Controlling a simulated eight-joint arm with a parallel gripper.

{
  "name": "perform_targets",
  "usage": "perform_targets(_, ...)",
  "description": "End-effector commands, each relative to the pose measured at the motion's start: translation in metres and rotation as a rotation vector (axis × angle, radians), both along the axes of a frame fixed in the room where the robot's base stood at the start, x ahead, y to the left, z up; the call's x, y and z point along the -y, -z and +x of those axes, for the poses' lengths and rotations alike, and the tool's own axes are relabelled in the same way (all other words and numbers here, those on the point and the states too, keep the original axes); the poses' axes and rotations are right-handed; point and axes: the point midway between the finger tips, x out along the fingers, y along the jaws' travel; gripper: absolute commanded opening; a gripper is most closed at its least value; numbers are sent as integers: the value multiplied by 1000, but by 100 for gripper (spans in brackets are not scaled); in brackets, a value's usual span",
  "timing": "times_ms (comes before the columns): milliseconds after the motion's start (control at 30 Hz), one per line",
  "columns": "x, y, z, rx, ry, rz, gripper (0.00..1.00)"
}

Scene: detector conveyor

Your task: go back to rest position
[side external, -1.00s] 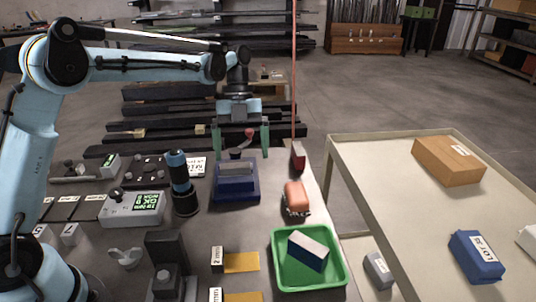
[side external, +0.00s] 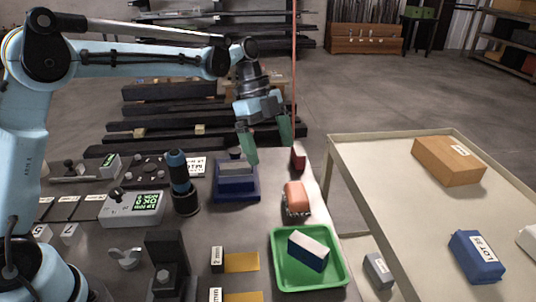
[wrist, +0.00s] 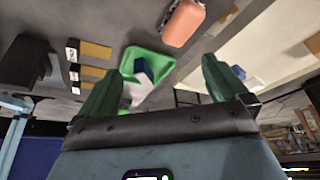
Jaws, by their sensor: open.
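My gripper (side external: 270,149) is open and empty in the side external view. It hangs tilted above the table's far edge, up and to the right of a blue fixture with a grey top (side external: 236,182). One green finger overlaps the area just above the fixture, and no red-knobbed lever shows there. In the wrist view the two green fingers of my gripper (wrist: 158,72) are spread, with nothing held between them.
A green tray (side external: 338,272) holds a dark blue and white block (side external: 308,252). A pink-orange object (side external: 296,197) and a small red block (side external: 298,158) stand near the right edge. A black-and-blue cylinder (side external: 181,183) stands left of the fixture. A cart (side external: 400,180) is at right.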

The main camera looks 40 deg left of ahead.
Motion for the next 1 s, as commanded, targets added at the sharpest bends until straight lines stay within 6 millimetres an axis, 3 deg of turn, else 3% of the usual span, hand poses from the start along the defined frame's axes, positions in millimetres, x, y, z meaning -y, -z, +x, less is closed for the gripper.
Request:
perform_targets(433, 3, 5, 29, 0, -357, 1, 100)
perform_targets(1000, 3, 5, 33, 0, -404, 0, 100)
